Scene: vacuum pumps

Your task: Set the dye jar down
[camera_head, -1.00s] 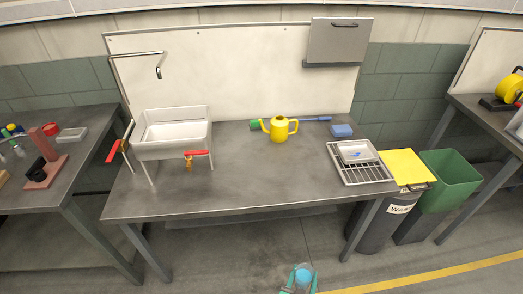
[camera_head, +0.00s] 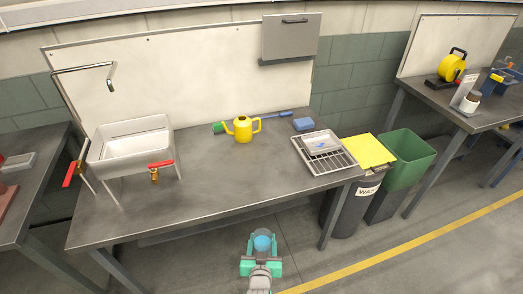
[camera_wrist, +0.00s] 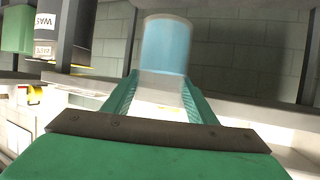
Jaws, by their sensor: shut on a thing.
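The dye jar (camera_head: 262,243) is a clear jar with blue contents. It sits between the fingers of my gripper (camera_head: 261,262), at the bottom of the head view, in front of the bench and over the floor. In the wrist view the jar (camera_wrist: 166,45) shows as a pale blue cylinder at the far end of the green fingers (camera_wrist: 160,95). My gripper is shut on it. The picture is upside down in the wrist view, so the jar's exact tilt is hard to tell.
The grey bench (camera_head: 215,180) holds a white sink (camera_head: 132,150), a yellow watering can (camera_head: 243,128), a brush, a blue sponge (camera_head: 303,124) and a rack with a tray (camera_head: 323,160). Its front middle is clear. Bins (camera_head: 408,158) stand right of it; another bench (camera_head: 445,100) is further right.

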